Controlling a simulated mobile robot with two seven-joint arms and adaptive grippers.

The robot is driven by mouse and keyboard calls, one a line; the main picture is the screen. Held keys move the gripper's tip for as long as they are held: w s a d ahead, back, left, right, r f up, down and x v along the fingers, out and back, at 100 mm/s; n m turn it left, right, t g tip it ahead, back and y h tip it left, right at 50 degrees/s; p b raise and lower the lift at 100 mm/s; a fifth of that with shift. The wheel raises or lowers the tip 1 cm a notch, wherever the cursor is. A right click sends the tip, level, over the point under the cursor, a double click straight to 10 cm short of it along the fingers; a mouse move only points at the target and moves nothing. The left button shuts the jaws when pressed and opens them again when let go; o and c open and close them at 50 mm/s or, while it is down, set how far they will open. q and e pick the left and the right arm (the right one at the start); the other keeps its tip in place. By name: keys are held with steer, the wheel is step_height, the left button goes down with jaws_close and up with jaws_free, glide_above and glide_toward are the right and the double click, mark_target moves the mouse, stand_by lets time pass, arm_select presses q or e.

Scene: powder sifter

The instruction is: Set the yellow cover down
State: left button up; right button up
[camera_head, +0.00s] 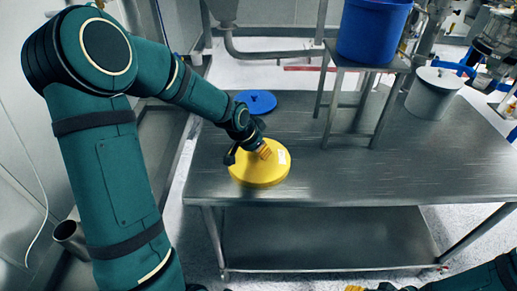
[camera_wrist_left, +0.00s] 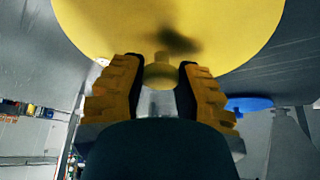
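The yellow cover (camera_head: 262,176) is a round disc at the left part of the steel table (camera_head: 420,160). My left gripper (camera_head: 264,153) reaches down onto its middle from the left. My right gripper (camera_head: 368,288) shows only partly at the bottom edge.
A blue round lid (camera_head: 257,101) lies on the table behind the cover. A blue bucket (camera_head: 372,30) stands on a metal stand (camera_head: 367,62). A grey lidded pot (camera_head: 433,94) stands to the right. The table's front middle and right are clear.

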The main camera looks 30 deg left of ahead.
arm_select(q)
steer(key=shift+o, duration=1.3)
steer(key=shift+r, duration=0.15)
steer(key=shift+r+p, duration=0.3)
steer(key=p+v, duration=0.3)
steer(key=v, duration=0.8)
steer(key=shift+s, duration=0.3)
steer(key=shift+r, duration=0.15)
